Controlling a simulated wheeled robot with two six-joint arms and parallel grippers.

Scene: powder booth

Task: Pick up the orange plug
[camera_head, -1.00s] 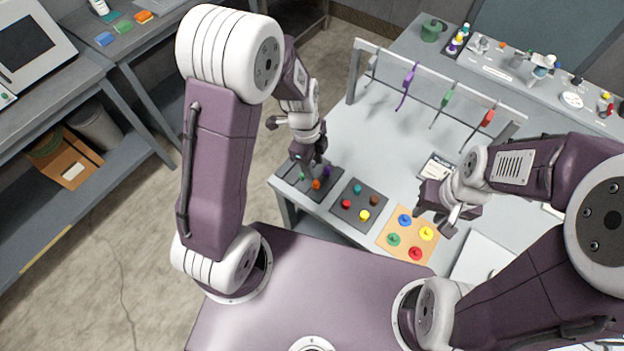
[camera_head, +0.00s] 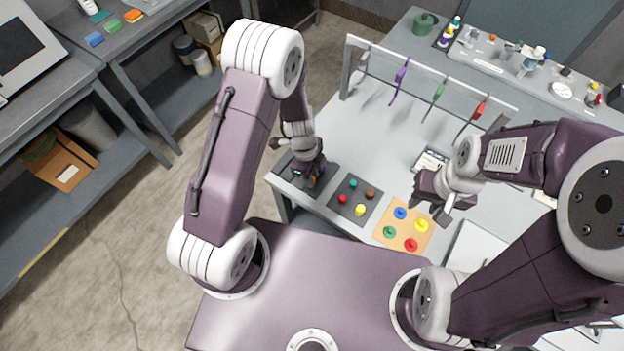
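The orange plug (camera_head: 311,182) is mostly hidden by my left gripper; only a small bit of orange shows at the fingertips. It is on the dark mat (camera_head: 284,175) at the near left corner of the table. My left gripper (camera_head: 312,178) points down at the mat, with its fingers low around or beside the plug. Whether the fingers touch or grip it cannot be made out. My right gripper (camera_head: 432,211) hangs over the table to the right, fingers apart and empty.
A second dark mat (camera_head: 348,208) with several coloured plugs lies to the right of the first. An orange board (camera_head: 404,230) with several coloured knobs lies beyond it. A rail (camera_head: 430,72) with hanging coloured tools crosses the table behind. The table's middle is clear.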

